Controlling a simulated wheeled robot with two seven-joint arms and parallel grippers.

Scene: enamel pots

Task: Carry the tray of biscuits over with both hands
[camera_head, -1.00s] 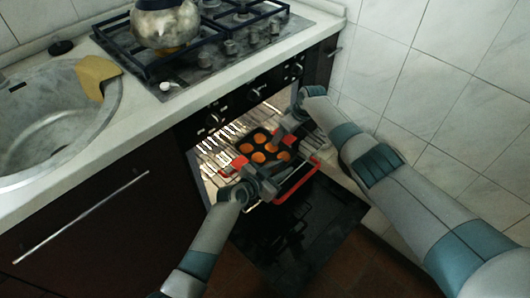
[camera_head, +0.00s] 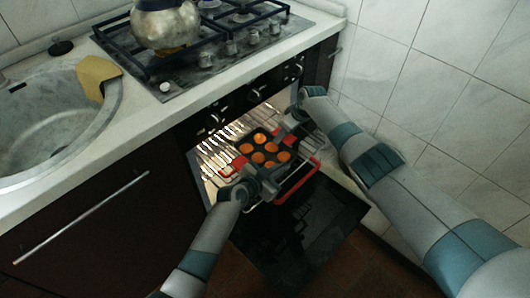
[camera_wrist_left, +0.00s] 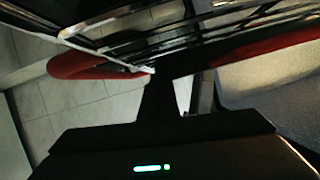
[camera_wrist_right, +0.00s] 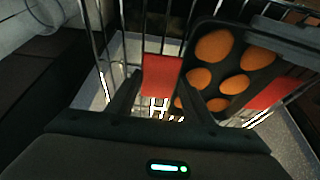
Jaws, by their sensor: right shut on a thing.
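The dark tray of biscuits (camera_head: 238,148) holds several round orange biscuits and is at the open oven, above the wire rack. In the right wrist view the tray (camera_wrist_right: 258,61) is right of my fingers. My right gripper (camera_head: 288,127) is shut at the tray's far right side. In its wrist view a red piece (camera_wrist_right: 161,76) shows between the fingertips (camera_wrist_right: 160,92); the contact itself is hard to see. My left gripper (camera_head: 258,184) is at the tray's near side. The left wrist view is dark, with red edging (camera_wrist_left: 92,66) and wires beyond its fingers (camera_wrist_left: 172,85); its closure is unclear.
The oven door (camera_head: 310,225) hangs open below the rack. A red front edge (camera_head: 298,183) curves around the rack. Above are the counter, a gas hob (camera_head: 215,60) with a kettle (camera_head: 165,24), and a sink (camera_head: 50,125) with a yellow cloth (camera_head: 97,76). Tiled wall stands at right.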

